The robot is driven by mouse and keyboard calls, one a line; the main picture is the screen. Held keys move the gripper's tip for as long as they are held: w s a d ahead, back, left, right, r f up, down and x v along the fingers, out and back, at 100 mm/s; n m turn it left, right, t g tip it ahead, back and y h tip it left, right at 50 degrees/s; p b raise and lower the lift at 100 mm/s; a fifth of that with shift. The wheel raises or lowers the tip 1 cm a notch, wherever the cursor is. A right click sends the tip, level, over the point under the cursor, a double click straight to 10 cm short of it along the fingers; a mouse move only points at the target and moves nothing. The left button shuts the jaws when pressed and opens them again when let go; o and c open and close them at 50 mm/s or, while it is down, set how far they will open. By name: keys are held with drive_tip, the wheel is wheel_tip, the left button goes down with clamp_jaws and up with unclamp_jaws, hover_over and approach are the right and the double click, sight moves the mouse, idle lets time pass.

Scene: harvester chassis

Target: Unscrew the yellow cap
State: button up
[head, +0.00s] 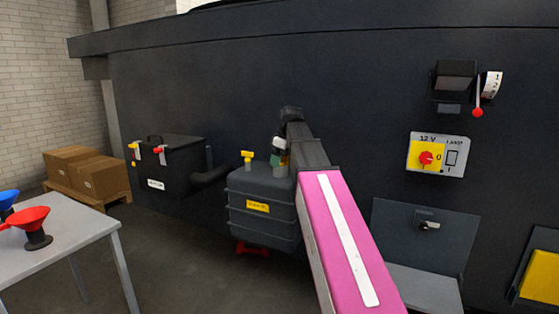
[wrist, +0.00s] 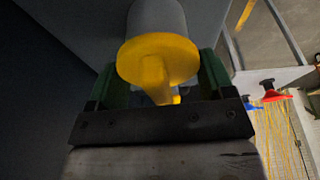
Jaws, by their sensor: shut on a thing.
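The yellow cap (wrist: 158,55) is a round disc with a raised grip, at the end of a pale grey cylinder (wrist: 157,18) in the wrist view. My gripper (wrist: 157,85) is shut on the cap, with a green finger pad on each side of it. In the head view my gripper (head: 280,154) is over the right part of the dark grey tank (head: 262,208) and its arm hides what it holds. A yellow T-shaped piece (head: 247,156) stands on the tank's top, left of my gripper and apart from it.
A black box (head: 165,168) and a thick pipe (head: 212,175) are left of the tank. A table (head: 75,240) with a red funnel (head: 33,222) and a blue funnel (head: 7,199) is at the left. A switch panel (head: 438,155) and shelf (head: 425,287) are at the right.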

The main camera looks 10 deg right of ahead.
drive_tip(key=n+g, duration=0.1)
drive_tip(key=n, duration=0.3)
drive_tip(key=shift+n, duration=0.3)
drive_tip(key=n+g, duration=0.1)
drive_tip(key=n, duration=0.3)
drive_tip(key=shift+s, duration=0.2)
drive_tip(key=o, duration=1.1)
